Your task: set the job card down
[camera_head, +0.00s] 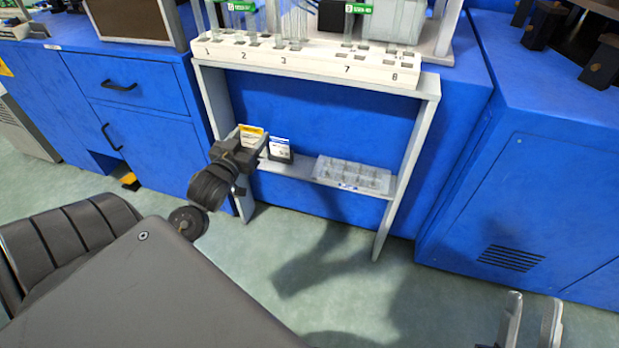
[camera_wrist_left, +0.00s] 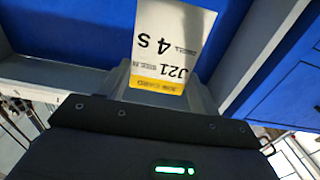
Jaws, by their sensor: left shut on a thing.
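The job card (camera_wrist_left: 170,40) is white with a yellow band and dark print that appears upside down in the left wrist view. In the head view the card (camera_head: 251,135) shows at the left end of the low shelf. My left gripper (camera_head: 240,145) is shut on the card by its yellow-banded edge. I cannot tell whether the card touches the shelf. My right gripper (camera_head: 530,322) is at the bottom right corner, its two fingers apart with nothing seen between them.
A clear tray (camera_head: 352,174) with several wells sits further right. Above is a numbered white rack (camera_head: 310,61) with glass tubes. Blue cabinets (camera_head: 545,195) stand on both sides.

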